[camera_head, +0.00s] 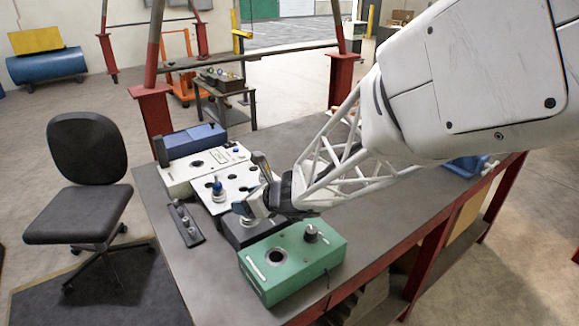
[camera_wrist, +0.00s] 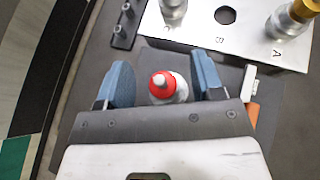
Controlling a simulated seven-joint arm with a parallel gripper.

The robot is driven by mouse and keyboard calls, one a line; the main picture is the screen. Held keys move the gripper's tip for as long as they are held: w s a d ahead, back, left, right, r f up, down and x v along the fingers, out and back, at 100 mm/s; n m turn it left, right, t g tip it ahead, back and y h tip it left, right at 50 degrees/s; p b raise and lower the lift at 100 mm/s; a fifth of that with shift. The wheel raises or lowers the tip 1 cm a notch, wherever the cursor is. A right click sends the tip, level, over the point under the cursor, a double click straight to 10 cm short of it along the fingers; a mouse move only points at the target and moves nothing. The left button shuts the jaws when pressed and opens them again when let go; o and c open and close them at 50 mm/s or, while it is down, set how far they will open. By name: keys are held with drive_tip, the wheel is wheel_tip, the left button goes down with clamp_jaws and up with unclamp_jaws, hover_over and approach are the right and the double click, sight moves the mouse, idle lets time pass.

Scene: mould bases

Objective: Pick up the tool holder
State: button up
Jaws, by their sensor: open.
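A tool holder with a red tip and a pale metallic body (camera_wrist: 166,86) shows in the wrist view between the two blue fingers of my gripper (camera_wrist: 162,75). The fingers are apart, with a visible gap on each side of the holder. Its lower part is hidden behind the gripper body. In the head view my gripper (camera_head: 250,204) is low over the black block (camera_head: 236,235), and a grey round part shows just under it. I cannot tell how high the fingertips are.
A white lettered block (camera_wrist: 240,46) with other holders, one gold-topped (camera_wrist: 298,12), stands just ahead. A blue-topped holder (camera_head: 218,188) stands near my gripper. A green block (camera_head: 292,262) carries a dark-topped holder (camera_head: 311,233). A black rack (camera_head: 186,223) lies left. The bench's right side is mostly clear.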

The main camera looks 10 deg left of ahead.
idle(0.3)
clamp_jaws()
idle(0.3)
